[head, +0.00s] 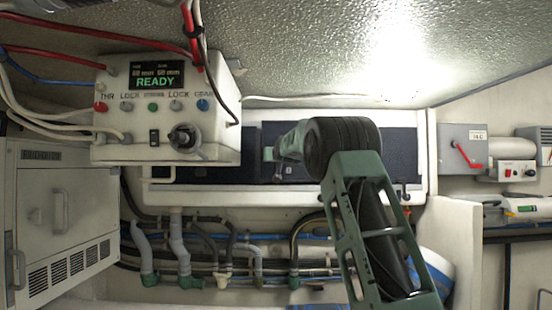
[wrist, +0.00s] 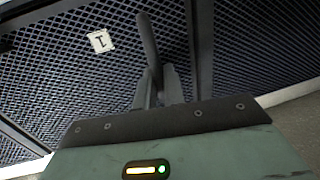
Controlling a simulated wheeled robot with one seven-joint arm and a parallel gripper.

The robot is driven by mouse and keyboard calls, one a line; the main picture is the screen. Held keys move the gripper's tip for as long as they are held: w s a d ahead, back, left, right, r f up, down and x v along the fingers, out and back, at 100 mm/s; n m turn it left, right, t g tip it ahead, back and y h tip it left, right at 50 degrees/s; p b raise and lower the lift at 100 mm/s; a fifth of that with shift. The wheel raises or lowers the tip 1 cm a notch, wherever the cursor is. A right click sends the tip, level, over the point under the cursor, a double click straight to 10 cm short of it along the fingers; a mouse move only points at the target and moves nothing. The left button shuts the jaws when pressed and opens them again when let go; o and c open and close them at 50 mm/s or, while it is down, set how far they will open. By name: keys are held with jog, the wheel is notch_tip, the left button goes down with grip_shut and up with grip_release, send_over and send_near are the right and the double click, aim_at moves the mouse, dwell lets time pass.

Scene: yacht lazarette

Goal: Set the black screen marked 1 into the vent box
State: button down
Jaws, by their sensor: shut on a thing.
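The black screen marked 1 (wrist: 60,85) fills the left of the wrist view, a dark mesh panel with a white "1" label near its top. My gripper (wrist: 158,88) is shut on the dark upright handle of this screen. In the head view my gripper (head: 270,155) is at the front of the vent box (head: 300,198), a wide white box with dark panels in its face. My arm hides part of the box. I cannot tell whether the screen is seated or just in front of the opening.
Another dark mesh panel (wrist: 265,45) lies right of a dark dividing bar. A white control box (head: 165,110) reading READY overlaps the vent box's left in the head view. Hoses and pipes (head: 225,255) run below. A grey switch box (head: 462,150) is at right.

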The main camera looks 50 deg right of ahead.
jog(key=shift+f+b, duration=0.95)
jog(key=c, duration=1.4)
grip_release()
jog(key=shift+f, duration=0.15)
jog(key=shift+s+a, duration=0.1)
jog(key=shift+a, duration=0.05)
jog(key=v, duration=1.7)
jog(key=shift+p, duration=0.3)
jog(key=shift+s, duration=0.1)
